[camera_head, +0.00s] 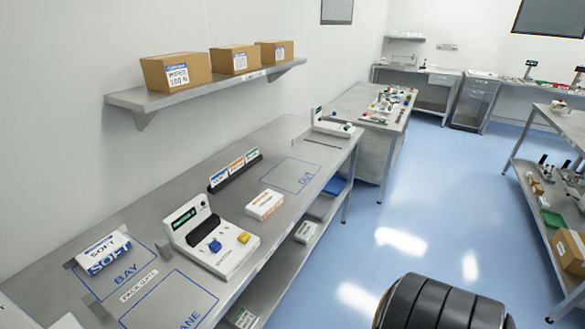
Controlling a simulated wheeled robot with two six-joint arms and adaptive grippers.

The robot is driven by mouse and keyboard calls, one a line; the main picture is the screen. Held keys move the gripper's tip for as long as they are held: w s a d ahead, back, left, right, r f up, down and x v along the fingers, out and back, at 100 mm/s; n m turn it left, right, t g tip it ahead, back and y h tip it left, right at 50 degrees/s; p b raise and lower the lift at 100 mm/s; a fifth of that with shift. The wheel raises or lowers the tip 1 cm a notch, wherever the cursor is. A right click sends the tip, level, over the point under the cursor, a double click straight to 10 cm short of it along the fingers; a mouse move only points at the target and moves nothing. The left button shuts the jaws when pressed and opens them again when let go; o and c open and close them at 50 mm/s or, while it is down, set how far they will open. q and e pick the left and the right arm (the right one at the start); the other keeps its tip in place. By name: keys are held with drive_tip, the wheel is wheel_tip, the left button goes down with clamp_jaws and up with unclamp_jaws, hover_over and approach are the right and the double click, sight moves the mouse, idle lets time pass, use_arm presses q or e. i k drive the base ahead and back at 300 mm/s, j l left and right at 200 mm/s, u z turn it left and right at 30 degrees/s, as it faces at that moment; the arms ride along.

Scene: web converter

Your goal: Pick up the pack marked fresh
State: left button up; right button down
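I cannot surely read "fresh" on any pack. A white pack with greenish print (306,232) lies on the lower shelf under the long bench. Another white pack with green print (241,318) shows at the bottom edge, partly hidden by the bench top. A white pack with orange print (265,205) lies on the bench top. A pack marked SOFT in blue (103,254) lies tilted at the BAY outline. A dark rack (236,173) holds blue, orange and green labelled cards; the green one is too small to read. Neither gripper is in view.
A white device with a display (210,240) stands on the bench (225,203) between BAY and the orange pack. The OUT outline (292,176) is empty. A wall shelf (205,88) holds cartons. A metal rack stands right. Blue floor (440,210) is open between.

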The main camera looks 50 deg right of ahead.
sight(266, 204)
drive_tip(key=z, duration=1.3)
